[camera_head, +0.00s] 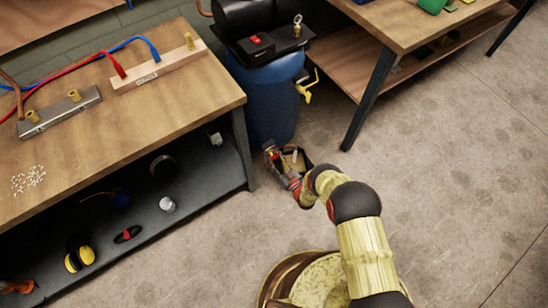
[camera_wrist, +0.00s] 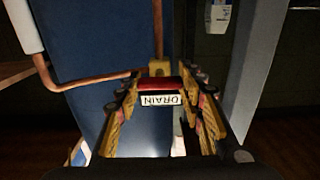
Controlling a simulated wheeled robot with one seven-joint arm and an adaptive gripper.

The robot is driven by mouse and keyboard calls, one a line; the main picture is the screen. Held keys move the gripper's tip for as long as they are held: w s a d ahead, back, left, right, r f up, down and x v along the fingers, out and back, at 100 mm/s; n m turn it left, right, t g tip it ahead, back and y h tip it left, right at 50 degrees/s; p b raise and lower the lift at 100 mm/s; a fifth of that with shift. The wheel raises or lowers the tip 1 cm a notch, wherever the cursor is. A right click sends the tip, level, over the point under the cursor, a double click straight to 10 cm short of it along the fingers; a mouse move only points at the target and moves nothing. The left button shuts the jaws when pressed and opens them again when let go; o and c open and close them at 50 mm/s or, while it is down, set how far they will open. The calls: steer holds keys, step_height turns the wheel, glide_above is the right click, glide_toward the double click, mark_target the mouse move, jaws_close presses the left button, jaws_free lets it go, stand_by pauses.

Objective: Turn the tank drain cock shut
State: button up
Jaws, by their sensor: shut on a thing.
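The blue tank (camera_head: 268,105) stands on the floor beside the workbench; its side also fills the left of the wrist view (camera_wrist: 95,100). The drain cock shows in the wrist view as a small brass body (camera_wrist: 158,68) with a red handle (camera_wrist: 160,84). A white DRAIN label (camera_wrist: 160,100), upside down in the picture, sits just below the handle. My gripper (camera_wrist: 164,86) has one finger on each side of the red handle and is shut on it. In the head view my gripper (camera_head: 276,158) is low at the tank's foot; the cock is hidden there.
A yellow valve (camera_head: 306,90) sticks out from the tank's right side. Copper pipe (camera_wrist: 85,82) runs to the cock. The workbench (camera_head: 215,85) stands left; the floor (camera_head: 440,170) to the right is clear.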

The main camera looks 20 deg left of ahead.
steer(key=c, duration=0.3)
steer(key=shift+m, duration=0.4)
steer(key=m, duration=0.8)
steer(key=shift+w+d, duration=0.1)
steer(key=m, duration=0.5)
steer(key=shift+f, duration=0.15)
steer(key=m, duration=0.4)
steer(key=shift+m, duration=0.3)
steer(key=o, duration=1.2)
